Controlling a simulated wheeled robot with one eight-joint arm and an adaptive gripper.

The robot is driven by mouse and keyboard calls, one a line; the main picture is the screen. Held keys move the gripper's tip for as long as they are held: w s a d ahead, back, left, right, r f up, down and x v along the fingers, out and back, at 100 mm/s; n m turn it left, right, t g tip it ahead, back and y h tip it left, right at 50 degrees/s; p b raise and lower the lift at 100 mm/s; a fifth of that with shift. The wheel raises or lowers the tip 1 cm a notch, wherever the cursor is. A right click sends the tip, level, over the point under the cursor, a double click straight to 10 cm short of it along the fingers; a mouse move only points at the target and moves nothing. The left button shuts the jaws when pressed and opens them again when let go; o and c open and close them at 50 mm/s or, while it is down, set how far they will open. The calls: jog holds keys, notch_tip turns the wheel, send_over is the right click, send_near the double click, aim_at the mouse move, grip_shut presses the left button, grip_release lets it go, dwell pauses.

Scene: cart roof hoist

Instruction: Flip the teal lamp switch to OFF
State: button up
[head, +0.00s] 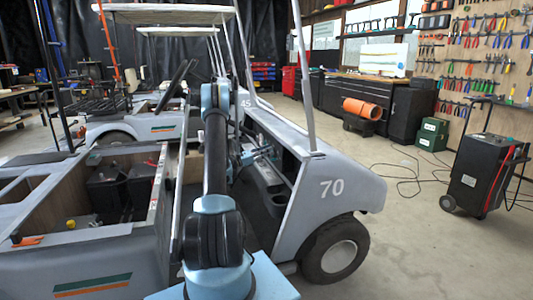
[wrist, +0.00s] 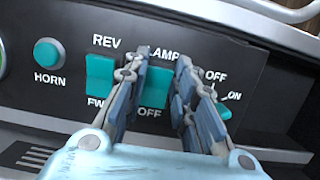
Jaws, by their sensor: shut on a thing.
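The teal lamp switch (wrist: 156,88) is a rocker on the black dash panel in the wrist view. The partly covered word "LAMP" is above it and "OFF" is below it. My gripper (wrist: 163,62) has one finger on each side of this switch and is shut on it. The fingers hide the switch's side edges. I cannot tell which way the rocker is tipped.
Left of the lamp switch are a teal REV/FW switch (wrist: 99,80) and a round teal HORN button (wrist: 49,53). A teal key or knob (wrist: 224,111) marked OFF and ON is close to my right finger. A roof post (head: 303,80) rises beside my arm.

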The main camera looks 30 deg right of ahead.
jog(key=shift+a+f+h, duration=0.1)
jog(key=shift+h, duration=0.4)
jog(key=o, duration=1.1)
jog(key=shift+c, duration=0.2)
jog(key=v, duration=1.2)
jog(key=shift+w, duration=0.1)
